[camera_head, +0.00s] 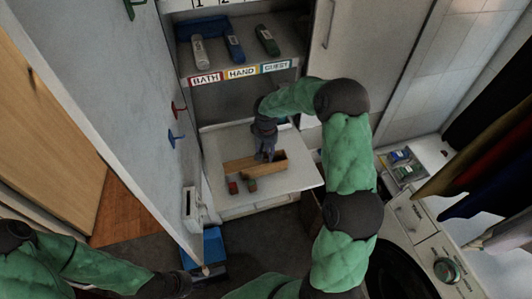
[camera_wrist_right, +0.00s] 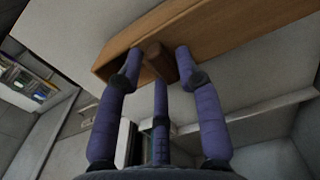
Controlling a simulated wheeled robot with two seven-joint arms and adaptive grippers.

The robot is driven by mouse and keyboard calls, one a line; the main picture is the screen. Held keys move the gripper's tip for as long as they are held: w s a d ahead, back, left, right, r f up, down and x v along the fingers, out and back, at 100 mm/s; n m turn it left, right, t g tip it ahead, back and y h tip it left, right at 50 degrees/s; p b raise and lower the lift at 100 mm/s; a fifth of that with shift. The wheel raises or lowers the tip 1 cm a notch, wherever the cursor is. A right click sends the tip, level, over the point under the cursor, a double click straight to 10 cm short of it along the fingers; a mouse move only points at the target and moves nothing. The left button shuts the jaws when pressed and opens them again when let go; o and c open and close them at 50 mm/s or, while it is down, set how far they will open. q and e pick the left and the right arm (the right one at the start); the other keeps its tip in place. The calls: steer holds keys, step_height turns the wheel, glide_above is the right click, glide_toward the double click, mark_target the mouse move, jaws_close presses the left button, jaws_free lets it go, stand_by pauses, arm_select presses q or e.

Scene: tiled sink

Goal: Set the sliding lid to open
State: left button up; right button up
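A long wooden box (camera_head: 268,169) lies on the white pull-out shelf. A flat wooden lid piece (camera_head: 238,164) shows at its left end and seems to stick out past it; how far is hard to tell. My right gripper (camera_head: 266,156) reaches down over the box. In the right wrist view, the box's wooden surface (camera_wrist_right: 220,30) crosses the top, with a brown knob (camera_wrist_right: 157,60) on it. My right gripper's fingers (camera_wrist_right: 159,60) stand close around the knob and seem to touch it. My left arm (camera_head: 100,268) is low at left; its fingers are not clear.
A red block (camera_head: 232,187) and a green block (camera_head: 251,184) lie in front of the box on the white shelf (camera_head: 295,183). A grey door panel is at left, a blue bin (camera_head: 207,246) below, a washing machine (camera_head: 420,240) at right.

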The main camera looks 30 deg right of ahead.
jaws_close()
steer(key=shift+w+a+b, duration=0.2)
steer(key=shift+w+a, duration=0.05)
steer(key=shift+a, duration=0.7)
steer(key=shift+w+a+b, duration=0.2)
steer(key=shift+a, duration=0.75)
steer(key=shift+d, duration=0.1)
steer(key=o, duration=0.6)
jaws_free()
step_height(320, 180, up, 12)
